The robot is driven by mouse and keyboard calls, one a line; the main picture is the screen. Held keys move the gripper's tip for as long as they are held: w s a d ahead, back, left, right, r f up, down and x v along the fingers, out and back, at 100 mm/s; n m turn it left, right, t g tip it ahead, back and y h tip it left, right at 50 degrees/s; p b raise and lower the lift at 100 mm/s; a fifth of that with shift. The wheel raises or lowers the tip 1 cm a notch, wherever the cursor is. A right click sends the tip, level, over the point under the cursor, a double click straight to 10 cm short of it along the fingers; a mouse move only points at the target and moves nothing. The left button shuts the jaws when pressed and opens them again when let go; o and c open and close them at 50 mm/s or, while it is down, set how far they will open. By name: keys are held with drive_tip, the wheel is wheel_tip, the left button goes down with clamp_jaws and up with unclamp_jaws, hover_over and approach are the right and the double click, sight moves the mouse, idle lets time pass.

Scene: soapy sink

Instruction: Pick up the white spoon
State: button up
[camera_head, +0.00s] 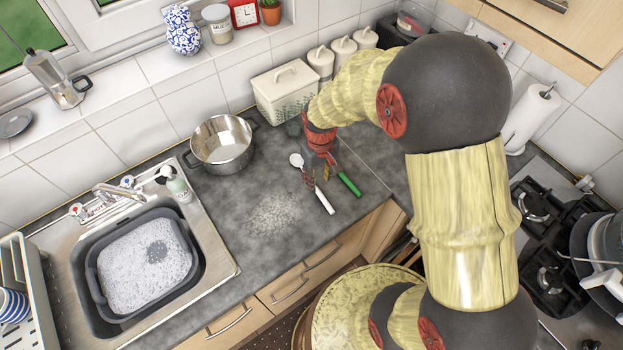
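The white spoon lies on the grey worktop, with its pale round bowl (296,160) at upper left. A white handle (325,202) shows lower right and seems to belong to it; the middle is partly hidden by my gripper. My gripper (317,178), red and pointing down, is over or just beside the middle of the spoon. Its fingers are small here and overlap the utensils, so I cannot tell whether they touch the spoon or hold anything.
A green-handled utensil (349,185) lies just right of the spoon. A metal pot (222,143) and cream bread bin (288,95) stand behind. Pale crumbs or foam (275,214) lie on the worktop. A basin of suds (97,285) sits in the left sink; a gas hob (545,215) is right.

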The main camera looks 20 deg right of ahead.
sight(318, 191)
drive_tip(key=f, duration=0.7)
drive_tip(key=shift+w+d+f+b, duration=0.1)
drive_tip(key=shift+w+b, duration=0.1)
drive_tip(key=shift+b, duration=0.15)
drive_tip(key=shift+c, duration=0.3)
drive_tip(key=c, duration=0.8)
clamp_jaws()
